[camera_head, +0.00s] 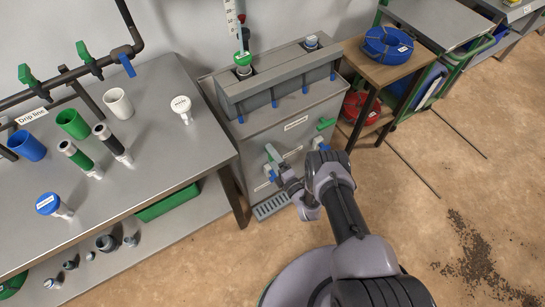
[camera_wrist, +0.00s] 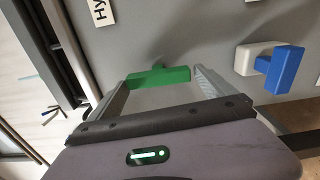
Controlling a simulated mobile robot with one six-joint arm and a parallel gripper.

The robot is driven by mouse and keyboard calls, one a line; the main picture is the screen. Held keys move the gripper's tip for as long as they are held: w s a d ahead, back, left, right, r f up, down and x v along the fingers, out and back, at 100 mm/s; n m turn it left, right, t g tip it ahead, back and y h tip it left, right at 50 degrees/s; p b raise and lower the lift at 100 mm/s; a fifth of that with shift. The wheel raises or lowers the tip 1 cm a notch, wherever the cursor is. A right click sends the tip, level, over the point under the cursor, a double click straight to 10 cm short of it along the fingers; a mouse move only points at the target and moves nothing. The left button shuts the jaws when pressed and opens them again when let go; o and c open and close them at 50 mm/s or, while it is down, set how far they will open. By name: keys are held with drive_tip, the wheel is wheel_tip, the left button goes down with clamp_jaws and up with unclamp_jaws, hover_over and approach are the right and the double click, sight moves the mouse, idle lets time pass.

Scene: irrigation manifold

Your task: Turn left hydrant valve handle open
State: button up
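The left hydrant valve handle is a green bar (camera_head: 272,152) on the front of the grey cabinet (camera_head: 240,150). In the wrist view the green handle (camera_wrist: 158,76) lies across the gap between my fingertips, its ends close to both fingers. My gripper (camera_head: 281,168) is at the cabinet front, just by this handle. In the wrist view my gripper (camera_wrist: 160,80) has its fingers spread apart, and I cannot tell whether they touch the handle. A blue handle (camera_wrist: 285,68) on a white fitting sits at the right of the wrist view.
A second green handle (camera_head: 326,124) and a blue one (camera_head: 319,143) are on the cabinet's right side. A floor grate (camera_head: 271,205) lies below. A workbench (camera_head: 160,150) with cups stands left, and a wooden stand (camera_head: 385,70) with hoses stands right.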

drive_tip(key=p+v, duration=0.2)
drive_tip(key=v, duration=1.5)
drive_tip(key=shift+d, duration=0.2)
drive_tip(key=shift+s, duration=0.15)
